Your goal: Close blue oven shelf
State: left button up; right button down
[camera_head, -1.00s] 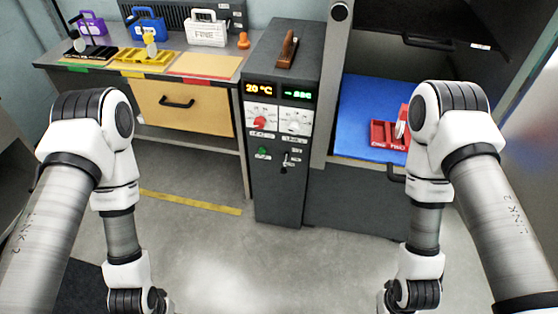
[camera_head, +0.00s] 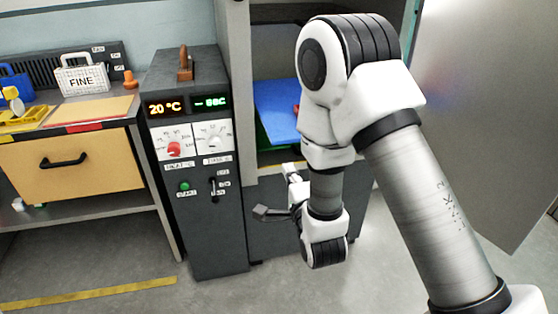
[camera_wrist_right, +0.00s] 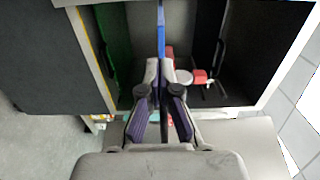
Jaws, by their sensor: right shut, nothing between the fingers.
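The blue shelf (camera_head: 275,108) lies in the open oven (camera_head: 240,75) in the head view, its right part hidden by my right arm. In the right wrist view the blue shelf (camera_wrist_right: 161,40) shows edge-on as a narrow blue strip, straight ahead of the fingers. My right gripper (camera_head: 272,211) is low in front of the oven, below the shelf, partly hidden by my wrist. In the right wrist view my right gripper (camera_wrist_right: 162,95) is shut and empty; whether it touches the shelf I cannot tell. My left gripper is not in view.
A red tray (camera_wrist_right: 200,76) with a white round thing sits beside the shelf strip. A green surface (camera_wrist_right: 115,45) lies at the left inside the oven. The dark control cabinet (camera_head: 205,235) stands left of the oven. A large grey door panel (camera_head: 490,90) stands open at right.

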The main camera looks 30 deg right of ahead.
aim_at(277, 143)
jog(key=p+x, duration=0.1)
jog(key=x, duration=0.8)
jog(key=shift+w+d+r, duration=0.1)
jog(key=shift+w+r, duration=0.05)
jog(key=shift+w, duration=0.05)
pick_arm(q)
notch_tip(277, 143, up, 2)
pick_arm(e)
jog(key=shift+w, duration=0.15)
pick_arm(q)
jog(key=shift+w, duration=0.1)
